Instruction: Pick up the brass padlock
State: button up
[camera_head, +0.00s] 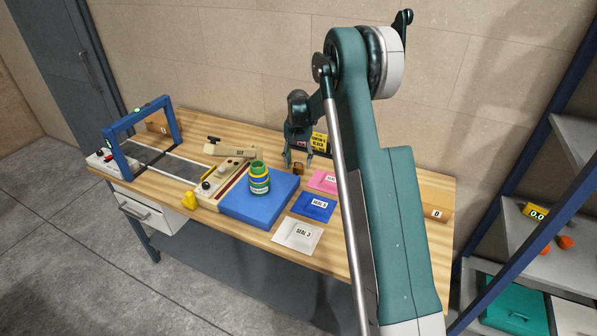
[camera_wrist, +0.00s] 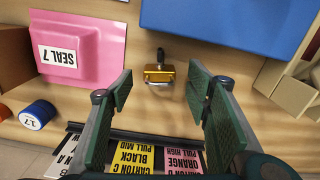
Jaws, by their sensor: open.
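The brass padlock (camera_wrist: 159,73) lies on the wooden bench, a small golden block with a dark piece at its far side and a thin pale loop at its near side. My gripper (camera_wrist: 160,88) is open and empty, with its two green fingers left and right of the padlock's line. The padlock lies just beyond the fingertips, between them in the picture, and no contact shows. In the head view my gripper (camera_head: 298,164) points down over the back of the bench, and the small brownish padlock (camera_head: 298,169) shows between its fingers.
A pink SEAL 7 pad (camera_wrist: 85,48) and a blue mat (camera_wrist: 225,22) lie near the padlock. Yellow and pink carton labels (camera_wrist: 130,158) stand behind it on a dark rack. A green jar (camera_head: 259,178) stands on the blue mat. A blue-framed press (camera_head: 142,128) is at left.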

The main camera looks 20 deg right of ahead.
aim_at(298, 167)
jog(key=shift+w+f, duration=0.1)
jog(key=shift+f, duration=1.8)
jog(key=c, duration=1.1)
